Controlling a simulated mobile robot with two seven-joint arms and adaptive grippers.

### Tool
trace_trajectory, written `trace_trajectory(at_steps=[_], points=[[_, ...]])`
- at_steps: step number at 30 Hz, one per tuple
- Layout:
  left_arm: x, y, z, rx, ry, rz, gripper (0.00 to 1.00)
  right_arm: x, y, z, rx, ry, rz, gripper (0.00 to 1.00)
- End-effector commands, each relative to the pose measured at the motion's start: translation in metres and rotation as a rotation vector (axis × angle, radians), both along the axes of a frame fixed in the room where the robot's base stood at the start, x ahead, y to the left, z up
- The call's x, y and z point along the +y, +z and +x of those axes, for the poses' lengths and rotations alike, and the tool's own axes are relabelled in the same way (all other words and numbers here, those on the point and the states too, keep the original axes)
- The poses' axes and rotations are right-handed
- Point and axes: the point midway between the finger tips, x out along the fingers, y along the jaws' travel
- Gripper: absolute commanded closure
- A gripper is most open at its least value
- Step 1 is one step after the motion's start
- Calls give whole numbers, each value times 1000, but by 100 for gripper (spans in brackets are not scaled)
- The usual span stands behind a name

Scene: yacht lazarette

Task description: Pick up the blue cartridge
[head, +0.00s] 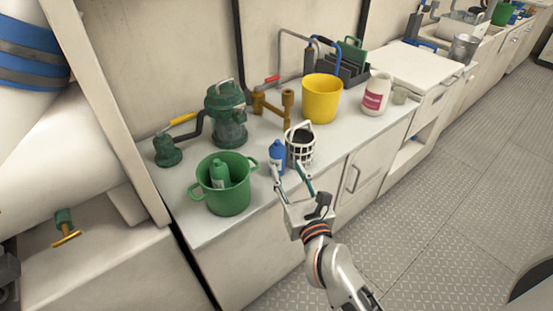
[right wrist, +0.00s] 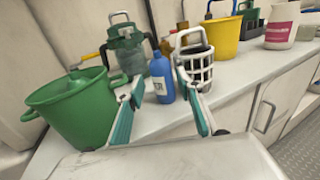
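The only blue container near my gripper is an upright, bottle-shaped one with a label, which I take as the blue cartridge (head: 277,157). It stands on the white counter between the green bucket and the white basket, and it also shows in the right wrist view (right wrist: 162,84). My right gripper (head: 287,171) is open and empty at the counter's front edge. Its teal-padded fingers are spread on the near side of the cartridge, which shows between and beyond the tips in the right wrist view (right wrist: 157,84). My left gripper is not in view.
The green bucket (head: 229,197) holds a green bottle, left of the cartridge. The white basket (head: 300,153) stands close on the right. Behind are a green strainer housing (head: 226,115), brown pipe fittings (head: 287,105) and a yellow bucket (head: 321,98). A white jug (head: 376,94) stands farther right.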

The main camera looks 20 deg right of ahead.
Motion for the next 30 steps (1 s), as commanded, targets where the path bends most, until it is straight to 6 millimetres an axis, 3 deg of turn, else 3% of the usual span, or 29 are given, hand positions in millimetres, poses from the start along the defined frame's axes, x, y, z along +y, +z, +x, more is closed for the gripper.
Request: trace_trajectory(at_steps=[8, 18, 27, 30], points=[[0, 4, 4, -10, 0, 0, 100, -1, 1, 28, -2, 0, 2, 63], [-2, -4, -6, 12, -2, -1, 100, -2, -2, 71, -1, 0, 0, 63], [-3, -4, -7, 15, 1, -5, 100, -2, -3, 75, 0, 0, -1, 63], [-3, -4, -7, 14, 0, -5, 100, -2, -3, 75, 0, 0, -1, 87]])
